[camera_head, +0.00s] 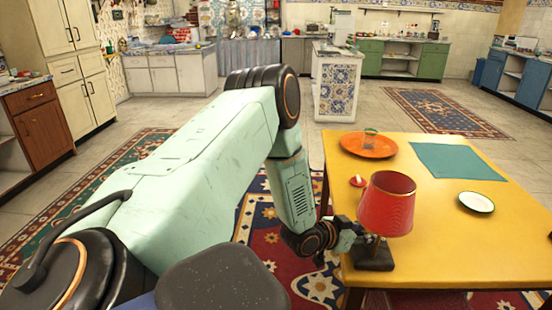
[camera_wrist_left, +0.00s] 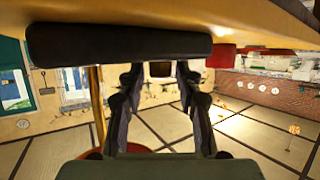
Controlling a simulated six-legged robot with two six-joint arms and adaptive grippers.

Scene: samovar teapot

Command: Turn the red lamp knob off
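The lamp has a red shade (camera_head: 387,204) and a dark block base (camera_head: 374,258) near the table's left front edge. My left gripper (camera_head: 352,238) is beside the lamp, left of its stem and below the shade. In the left wrist view the picture is upside down. The lamp's dark base (camera_wrist_left: 60,45) is at the top left and its brass stem (camera_wrist_left: 97,105) runs down the left side. My left gripper's fingers (camera_wrist_left: 160,75) are apart, with nothing clearly held between them. I cannot make out the knob. My right gripper is not in view.
The yellow table (camera_head: 450,255) holds an orange plate (camera_head: 352,148) with a glass (camera_head: 370,136), a green cloth (camera_head: 455,161), a white dish (camera_head: 476,202) and a small red item (camera_head: 358,181).

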